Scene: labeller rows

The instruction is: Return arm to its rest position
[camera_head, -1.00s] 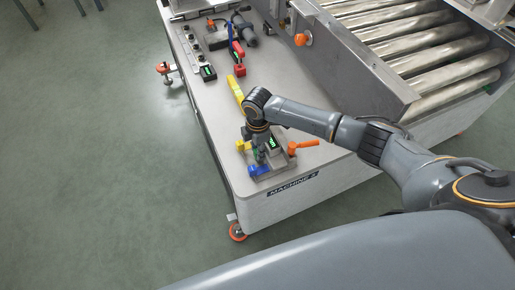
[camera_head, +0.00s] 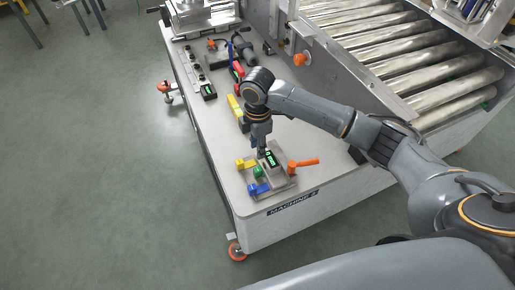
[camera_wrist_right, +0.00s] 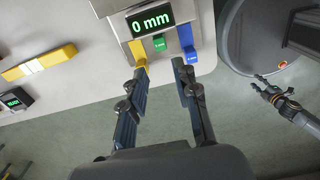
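My right gripper (camera_head: 262,152) points down over the control block (camera_head: 283,183) at the machine's near corner, in the head view. In the right wrist view its two fingers (camera_wrist_right: 160,68) are spread with nothing between them. The block's display (camera_wrist_right: 150,20) reads 0 mm, with yellow (camera_wrist_right: 138,52), green (camera_wrist_right: 159,43) and blue (camera_wrist_right: 186,38) keys below it. The fingertips show near the yellow and blue keys; contact cannot be told. My left gripper (camera_wrist_right: 264,86) shows small at the right of the wrist view, its fingers apparently apart and empty.
An orange lever (camera_head: 303,162) sticks out beside the block. A yellow bar (camera_head: 235,106), a red part (camera_head: 237,69) and a small display box (camera_head: 208,92) lie farther back on the machine top. A roller conveyor (camera_head: 430,65) runs at the right. Open floor (camera_head: 110,160) lies left.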

